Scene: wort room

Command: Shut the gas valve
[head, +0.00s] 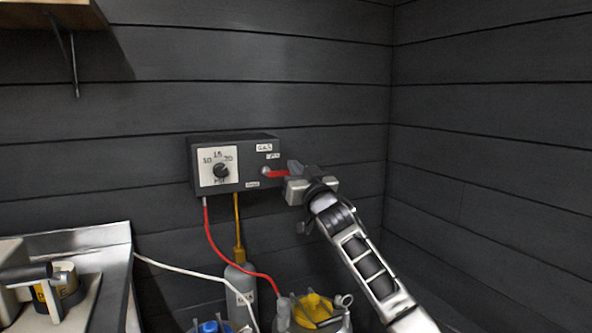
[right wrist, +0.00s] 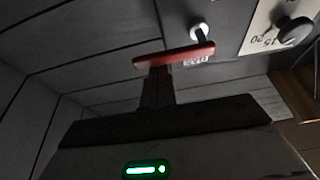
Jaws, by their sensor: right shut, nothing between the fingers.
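The gas valve's red lever (head: 276,174) is on the right side of the dark control box (head: 240,143) on the wall. In the head view it points right from its silver pivot. In the right wrist view the red lever (right wrist: 175,54) lies across the fingertips, with its pivot (right wrist: 199,31) behind. My right gripper (head: 292,168) is shut and empty, its fingertips at the lever's free end. It also shows in the right wrist view (right wrist: 157,82). I cannot tell whether they touch. My left gripper is not in view.
A dial (head: 221,171) sits on the box's left. A yellow-topped container (head: 314,306) stands below my right arm. A metal counter (head: 117,262) is at left.

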